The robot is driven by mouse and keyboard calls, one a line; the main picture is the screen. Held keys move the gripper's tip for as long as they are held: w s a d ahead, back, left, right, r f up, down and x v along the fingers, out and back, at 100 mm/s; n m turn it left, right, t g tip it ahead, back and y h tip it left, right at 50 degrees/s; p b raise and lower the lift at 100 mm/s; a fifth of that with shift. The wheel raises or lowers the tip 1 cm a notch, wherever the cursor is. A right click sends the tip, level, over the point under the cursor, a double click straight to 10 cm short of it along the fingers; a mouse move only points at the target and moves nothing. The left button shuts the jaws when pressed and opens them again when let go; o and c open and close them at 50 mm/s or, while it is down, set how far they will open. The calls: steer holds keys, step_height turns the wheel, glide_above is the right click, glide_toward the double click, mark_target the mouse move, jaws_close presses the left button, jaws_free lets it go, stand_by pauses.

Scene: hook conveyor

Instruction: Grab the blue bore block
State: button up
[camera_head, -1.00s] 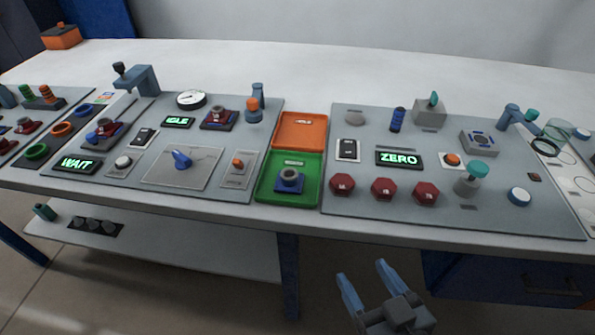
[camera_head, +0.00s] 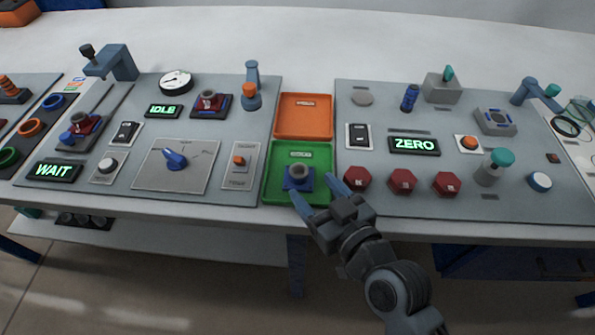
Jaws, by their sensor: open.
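The blue bore block (camera_head: 299,183) has a blue square base with a dark grey ring on top. It sits in the front part of the green tray (camera_head: 324,153). My gripper (camera_head: 314,187) is open at the front edge of that tray. One blue finger shows at the left of the block's front side and the other at its right. In this view the block appears between or just beyond the fingertips. I cannot tell how high the fingers are above it or whether they touch it.
An orange tray (camera_head: 303,132) lies behind the green one. Red hexagonal knobs (camera_head: 357,179) stand close to the right of my gripper. A panel with an orange switch (camera_head: 239,161) lies to the left. The white table behind the panels is clear.

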mark_target(304, 177)
steer(key=x, duration=0.1)
steer(key=p+x, duration=0.1)
steer(key=x, duration=0.2)
steer(key=shift+w+a+r, duration=0.2)
steer(key=shift+w+r, duration=0.05)
steer(key=shift+r, duration=0.1)
steer(key=shift+w+a+f, duration=0.15)
steer(key=shift+w, duration=0.05)
jaws_close()
